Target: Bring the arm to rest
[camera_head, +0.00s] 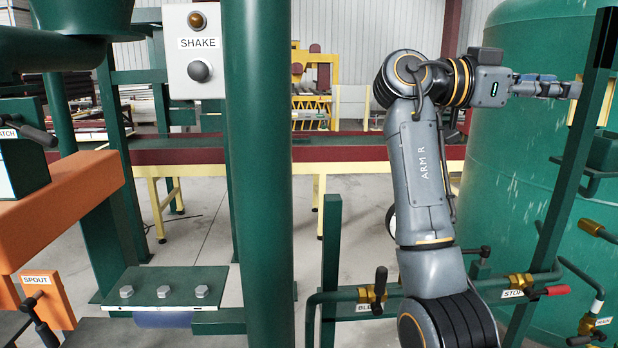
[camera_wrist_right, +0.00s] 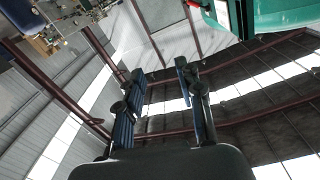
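My right arm (camera_head: 422,170) is raised in the head view, with its upper link upright and its wrist bent to the right. My right gripper (camera_head: 572,90) points right, in front of the big green tank (camera_head: 475,190) and close to a dark green post. In the right wrist view its two blue and black fingers (camera_wrist_right: 163,80) stand apart with nothing between them; roof beams show behind. My left gripper and left arm are not in view.
A thick green column (camera_head: 257,200) stands left of my arm, with a SHAKE button box (camera_head: 196,55) beside it. A pipe with BLEED and STOP valves (camera_head: 519,281) runs low by my arm. A red-edged conveyor (camera_head: 340,150) crosses behind.

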